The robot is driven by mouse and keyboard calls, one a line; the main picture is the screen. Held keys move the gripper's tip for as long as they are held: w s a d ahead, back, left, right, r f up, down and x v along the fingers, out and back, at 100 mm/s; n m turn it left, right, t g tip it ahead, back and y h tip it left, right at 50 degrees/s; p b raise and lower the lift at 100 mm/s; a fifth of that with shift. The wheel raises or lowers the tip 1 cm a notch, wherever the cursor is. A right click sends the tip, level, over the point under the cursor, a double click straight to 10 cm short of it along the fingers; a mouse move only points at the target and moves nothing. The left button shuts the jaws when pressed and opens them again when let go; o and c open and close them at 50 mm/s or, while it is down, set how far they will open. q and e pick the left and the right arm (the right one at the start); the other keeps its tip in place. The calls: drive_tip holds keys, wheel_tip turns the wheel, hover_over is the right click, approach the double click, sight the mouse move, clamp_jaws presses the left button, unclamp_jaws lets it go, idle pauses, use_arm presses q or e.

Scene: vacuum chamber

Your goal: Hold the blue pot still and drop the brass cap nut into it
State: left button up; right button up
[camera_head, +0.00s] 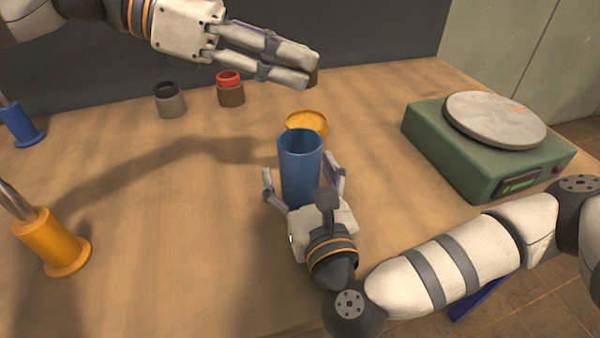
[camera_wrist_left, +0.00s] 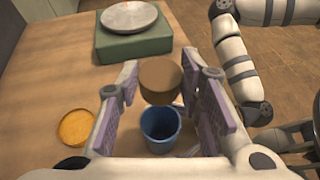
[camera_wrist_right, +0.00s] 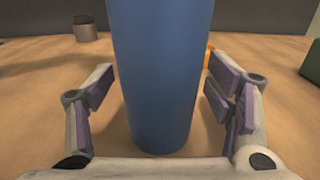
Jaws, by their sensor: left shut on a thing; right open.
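The blue pot (camera_head: 300,165) stands upright on the table, its open mouth facing up. My left gripper (camera_head: 313,68) is shut on the brass cap nut (camera_wrist_left: 160,82), a brownish round piece, held in the air above and behind the pot in the head view. In the left wrist view the cap nut partly covers the far rim of the blue pot (camera_wrist_left: 160,132). My right gripper (camera_head: 302,172) is open low around the pot, one finger on each side. The right wrist view shows gaps between both fingers and the pot wall (camera_wrist_right: 160,90).
A shallow orange dish (camera_head: 307,123) sits right behind the pot. A green scale (camera_head: 480,155) with a round plate stands at right. A grey jar (camera_head: 170,102) and a red-topped jar (camera_head: 230,90) stand behind. Orange (camera_head: 52,243) and blue (camera_head: 20,125) stands are at left.

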drive_tip(key=shift+c, duration=0.6)
drive_tip(key=c, duration=1.2)
use_arm(q)
wheel_tip(320, 180, down, 7)
drive_tip(key=shift+a+f, duration=0.1)
drive_tip(key=shift+f, duration=0.55)
idle(0.4)
drive_tip(key=o, duration=1)
drive_tip(key=shift+o, duration=0.3)
drive_tip(key=o, duration=0.4)
drive_tip(key=shift+c, duration=0.2)
drive_tip(key=shift+r, duration=0.1)
